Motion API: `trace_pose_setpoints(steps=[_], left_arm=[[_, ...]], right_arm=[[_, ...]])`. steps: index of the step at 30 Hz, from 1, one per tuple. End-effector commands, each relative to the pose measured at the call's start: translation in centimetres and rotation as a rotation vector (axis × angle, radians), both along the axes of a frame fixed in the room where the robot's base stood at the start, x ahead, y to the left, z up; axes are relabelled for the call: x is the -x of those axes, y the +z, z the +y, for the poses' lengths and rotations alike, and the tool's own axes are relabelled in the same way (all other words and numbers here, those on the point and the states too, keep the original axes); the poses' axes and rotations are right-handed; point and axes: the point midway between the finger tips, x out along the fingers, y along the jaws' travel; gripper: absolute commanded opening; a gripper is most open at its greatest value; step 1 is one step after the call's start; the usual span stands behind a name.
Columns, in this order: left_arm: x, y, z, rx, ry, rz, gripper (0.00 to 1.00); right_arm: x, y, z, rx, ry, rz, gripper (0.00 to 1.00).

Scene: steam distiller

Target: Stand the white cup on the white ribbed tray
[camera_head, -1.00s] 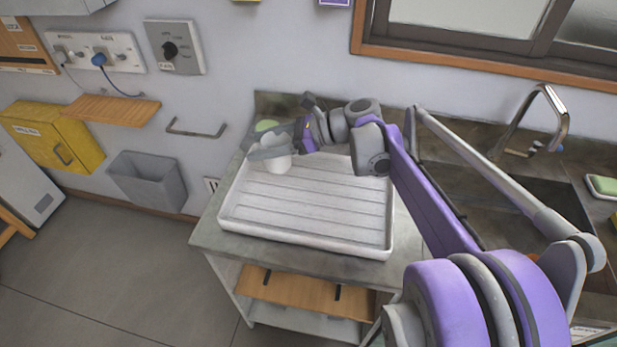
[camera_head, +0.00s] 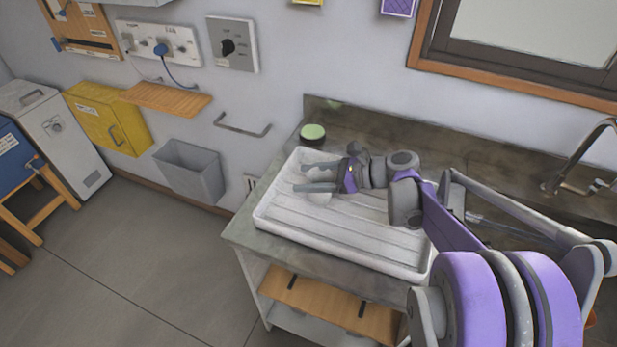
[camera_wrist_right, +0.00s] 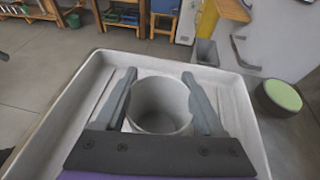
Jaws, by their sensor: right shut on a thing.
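The white cup (camera_head: 320,199) is upright over the back-left part of the white ribbed tray (camera_head: 365,228), inside its rim. My right gripper (camera_head: 304,178) is shut on the cup, with one finger on each side of it. In the right wrist view the cup (camera_wrist_right: 160,106) shows its open mouth between the two fingers (camera_wrist_right: 160,78), and the tray's rim (camera_wrist_right: 60,100) runs around it. The fingers hide part of the cup, and I cannot tell whether its base touches the tray. My left gripper is not in view.
A dark jar with a green top (camera_head: 312,134) stands on the counter (camera_head: 400,135) behind the tray's back-left corner. A wall bar (camera_head: 240,128) and a grey bin (camera_head: 190,170) are to the left. The rest of the tray is bare.

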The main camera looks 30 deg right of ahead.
Motion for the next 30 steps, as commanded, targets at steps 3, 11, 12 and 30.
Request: trace_pose_setpoints(steps=[3,11,12,30], left_arm=[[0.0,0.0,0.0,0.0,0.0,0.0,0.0],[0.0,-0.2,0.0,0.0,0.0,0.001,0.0],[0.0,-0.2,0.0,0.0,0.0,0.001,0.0],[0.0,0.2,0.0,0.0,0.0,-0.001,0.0]], right_arm=[[0.0,0.0,0.0,0.0,0.0,0.0,0.17],[0.0,-0.2,0.0,0.0,0.0,0.0,0.97],[0.0,-0.2,0.0,0.0,0.0,0.0,1.0],[3.6,2.0,-4.2,0.001,-0.005,0.001,1.0]])
